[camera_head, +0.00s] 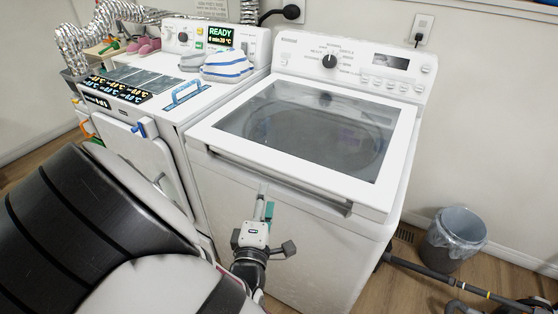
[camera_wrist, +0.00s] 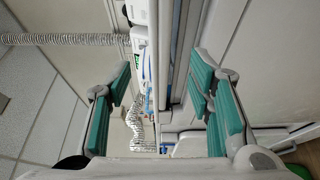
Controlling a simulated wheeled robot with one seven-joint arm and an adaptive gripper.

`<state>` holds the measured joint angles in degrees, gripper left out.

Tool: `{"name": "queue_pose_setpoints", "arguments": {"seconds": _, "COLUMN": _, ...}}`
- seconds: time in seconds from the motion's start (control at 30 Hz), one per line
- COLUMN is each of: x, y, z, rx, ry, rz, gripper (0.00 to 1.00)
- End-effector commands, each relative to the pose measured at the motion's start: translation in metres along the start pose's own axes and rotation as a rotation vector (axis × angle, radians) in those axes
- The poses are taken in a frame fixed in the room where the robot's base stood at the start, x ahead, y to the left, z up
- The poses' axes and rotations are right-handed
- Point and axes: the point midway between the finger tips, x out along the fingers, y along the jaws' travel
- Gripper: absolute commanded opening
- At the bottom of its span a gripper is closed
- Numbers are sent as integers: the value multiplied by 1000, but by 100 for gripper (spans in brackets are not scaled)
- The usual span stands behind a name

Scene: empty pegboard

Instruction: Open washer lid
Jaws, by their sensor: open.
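The washer (camera_head: 275,225) is white and stands in the middle of the head view. Its lid (camera_head: 312,122) is shut, with a white frame around dark glass. A grey strip with a dark recess (camera_head: 280,180) runs along the lid's front edge. My gripper (camera_head: 265,208) is in front of the washer, just below this edge, with its fingers pointing up. In the wrist view my gripper (camera_wrist: 163,73) is open, with teal pads apart and nothing held between them. A long, light edge runs between and beyond the pads; I cannot tell whether they touch it.
A second white machine (camera_head: 185,120) stands close on the left, with folded cloths (camera_head: 228,66) and a blue handle (camera_head: 187,94) on top. A bin (camera_head: 455,236) stands on the floor at right, near a dark vacuum tube (camera_head: 440,277). The wall is behind.

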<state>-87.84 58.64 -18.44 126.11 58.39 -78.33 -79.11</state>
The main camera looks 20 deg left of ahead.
Motion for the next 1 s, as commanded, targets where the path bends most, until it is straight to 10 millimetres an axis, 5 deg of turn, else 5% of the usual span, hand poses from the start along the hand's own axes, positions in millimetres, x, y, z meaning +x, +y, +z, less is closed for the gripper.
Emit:
{"name": "queue_pose_setpoints", "arguments": {"seconds": 0.5, "x": 97, "y": 0, "z": 1, "rx": 2, "ry": -1, "rz": 0, "gripper": 48}}
{"name": "queue_pose_setpoints", "arguments": {"seconds": 1.0, "x": 119, "y": 0, "z": 0, "rx": 1, "ry": 1, "rz": -1, "gripper": 48}}
